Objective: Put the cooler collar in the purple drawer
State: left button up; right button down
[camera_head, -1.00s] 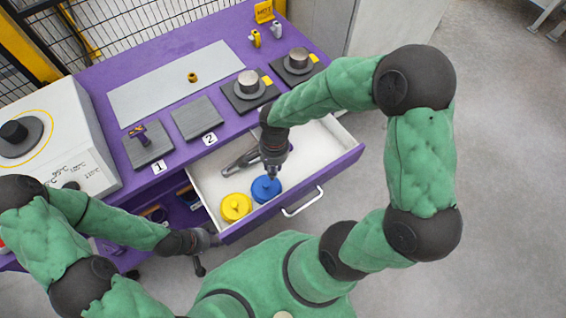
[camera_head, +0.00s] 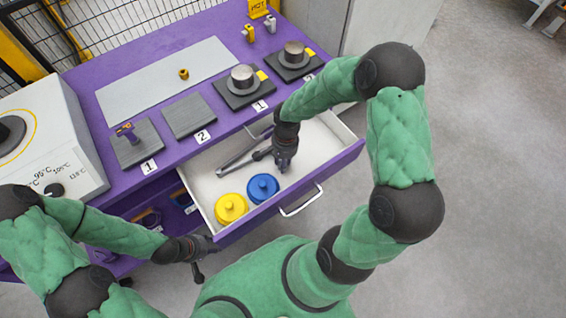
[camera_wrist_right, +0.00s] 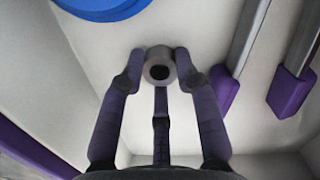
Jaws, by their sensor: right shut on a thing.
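The purple drawer (camera_head: 340,168) is open, with a white inside. My right gripper (camera_head: 283,166) points down inside it, right of the blue lidded disc. In the right wrist view its fingers (camera_wrist_right: 160,58) are shut on a small grey collar (camera_wrist_right: 159,73) with a dark hole. The collar is over the drawer's white floor; I cannot tell whether it touches. In the head view the gripper hides the collar. My left gripper (camera_head: 199,250) is at the drawer's front left corner; its fingers are not clear.
In the drawer lie a blue disc (camera_head: 263,187), a yellow disc (camera_head: 231,208) and a grey tool (camera_head: 236,160). Purple-ended bars (camera_wrist_right: 289,92) lie beside the collar. A brass ring (camera_head: 184,74) sits on the grey mat (camera_head: 150,92). Pads with cylinders stand behind the drawer.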

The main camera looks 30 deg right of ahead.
jog(key=shift+r, duration=0.1)
jog(key=shift+f, duration=0.25)
jog(key=c, duration=0.9)
grip_release()
jog(key=shift+r, duration=0.1)
notch_tip(320, 180, up, 12)
jog(key=d+p, duration=0.1)
jog(key=p, duration=0.4)
jog(key=shift+w, duration=0.3)
jog(key=shift+d+r, duration=0.1)
jog(key=shift+d, duration=0.05)
